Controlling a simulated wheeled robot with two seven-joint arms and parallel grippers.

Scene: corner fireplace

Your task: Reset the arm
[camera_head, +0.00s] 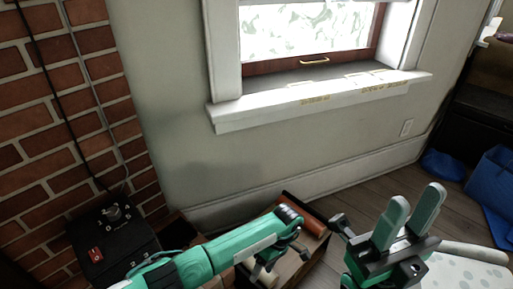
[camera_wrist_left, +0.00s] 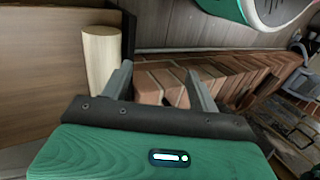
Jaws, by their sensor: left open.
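My left arm comes in from the left in the head view, its green forearm reaching over a wooden box (camera_head: 290,268). My left gripper (camera_wrist_left: 160,82) shows best in the left wrist view, with its two grey fingers apart and nothing between them. A pale wooden cylinder (camera_wrist_left: 101,58) stands just left of the fingers, apart from them as far as I can tell. My right gripper (camera_head: 414,208) is at the lower right of the head view, its two green fingers pointing up with a gap between them and nothing held.
A brick fireplace wall (camera_head: 75,110) stands at the left, with a black box (camera_head: 112,245) at its foot. A window sill (camera_head: 320,95) juts from the wall. Blue objects (camera_head: 490,185) lie at the right. Some wooden floor (camera_head: 385,190) between is clear.

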